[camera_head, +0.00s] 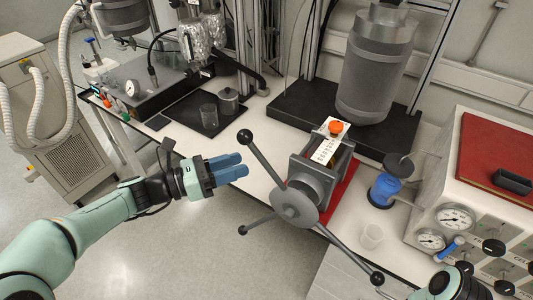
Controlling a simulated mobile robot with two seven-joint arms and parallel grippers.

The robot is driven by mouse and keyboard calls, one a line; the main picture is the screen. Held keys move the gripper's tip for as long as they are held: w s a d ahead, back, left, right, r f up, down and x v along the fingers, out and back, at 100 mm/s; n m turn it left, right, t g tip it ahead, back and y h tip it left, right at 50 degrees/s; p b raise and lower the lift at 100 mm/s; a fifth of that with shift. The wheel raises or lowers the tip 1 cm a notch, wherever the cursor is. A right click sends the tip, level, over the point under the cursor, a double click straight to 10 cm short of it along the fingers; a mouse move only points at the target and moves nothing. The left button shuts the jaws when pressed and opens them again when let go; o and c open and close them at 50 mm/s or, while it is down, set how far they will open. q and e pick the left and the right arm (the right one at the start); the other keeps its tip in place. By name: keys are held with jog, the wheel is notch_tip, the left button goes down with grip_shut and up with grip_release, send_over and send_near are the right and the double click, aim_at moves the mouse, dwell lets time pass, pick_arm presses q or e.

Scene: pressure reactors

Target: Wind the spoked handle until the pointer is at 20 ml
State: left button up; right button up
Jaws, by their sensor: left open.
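The spoked handle (294,205) has a grey round hub and thin spokes with dark ball knobs. One knob points up left, one lower left, one lower right. It sits on the front of a grey block-shaped press. A white scale plate (326,150) with red marks stands above the press, with an orange knob (335,128) at its top. The pointer and its reading are too small to tell. My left gripper (243,165), with blue fingers, is open and empty, left of the hub and just below the upper-left knob, apart from it. My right gripper (450,288) is partly cut off at the lower right.
A large grey vessel (375,70) stands on a black base behind the press. A gauge panel (455,218) is at far right. A dark tray (190,112) holds cups. Open floor lies left of the handle.

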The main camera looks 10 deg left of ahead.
pick_arm(q)
jog(key=x, duration=0.8)
jog(key=shift+w+d+p, duration=0.25)
jog(key=shift+p, duration=0.15)
grip_shut()
